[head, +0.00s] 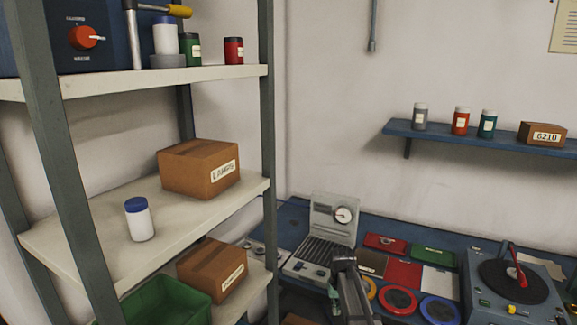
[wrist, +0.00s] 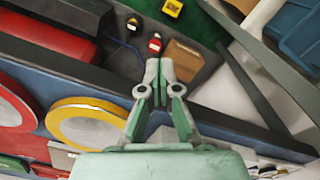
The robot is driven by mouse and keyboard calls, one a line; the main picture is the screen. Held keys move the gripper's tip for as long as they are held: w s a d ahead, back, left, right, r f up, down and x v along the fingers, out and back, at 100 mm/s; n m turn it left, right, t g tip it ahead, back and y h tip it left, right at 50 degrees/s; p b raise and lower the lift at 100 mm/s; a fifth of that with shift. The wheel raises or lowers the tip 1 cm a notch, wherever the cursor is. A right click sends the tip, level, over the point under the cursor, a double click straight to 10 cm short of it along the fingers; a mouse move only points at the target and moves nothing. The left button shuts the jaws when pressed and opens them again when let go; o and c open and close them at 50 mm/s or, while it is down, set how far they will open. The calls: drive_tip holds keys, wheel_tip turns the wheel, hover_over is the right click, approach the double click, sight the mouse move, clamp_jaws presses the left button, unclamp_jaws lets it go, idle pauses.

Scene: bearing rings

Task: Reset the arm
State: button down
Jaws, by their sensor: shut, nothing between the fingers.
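My gripper (wrist: 158,72) shows in the wrist view with its fingertips together and nothing between them. It is above the bench edge, beside a yellow ring-shaped disc (wrist: 62,124) with a pale centre. A red disc (wrist: 12,108) is cut off at the left edge. In the head view a dark grey jointed part at the bottom centre stands in front of the bench; I cannot make out fingertips there. A red disc (head: 397,300) and a blue-rimmed disc (head: 440,311) lie to its right.
A shelf rack (head: 60,255) stands at left with boxes and a white jar (head: 140,219). The blue bench (head: 296,216) holds a gauge device (head: 328,235) and a turntable-like machine (head: 512,283). A wall shelf (head: 470,139) holds jars. In the wrist view, a brown box (wrist: 183,60) lies beyond the fingertips.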

drive_tip(key=s+f, duration=0.5)
drive_tip(key=s, duration=0.9)
drive_tip(key=s+f, duration=0.4)
drive_tip(key=s, duration=1)
drive_tip(key=s+f+g, duration=0.3)
drive_tip(key=s+f, duration=0.6)
drive_tip(key=s, duration=0.5)
drive_tip(key=s+f+g, duration=0.3)
drive_tip(key=s+f, duration=0.6)
drive_tip(key=s, duration=0.6)
drive_tip(key=shift+f+g, duration=0.25)
drive_tip(key=shift+g, duration=0.15)
drive_tip(key=shift+f, duration=0.1)
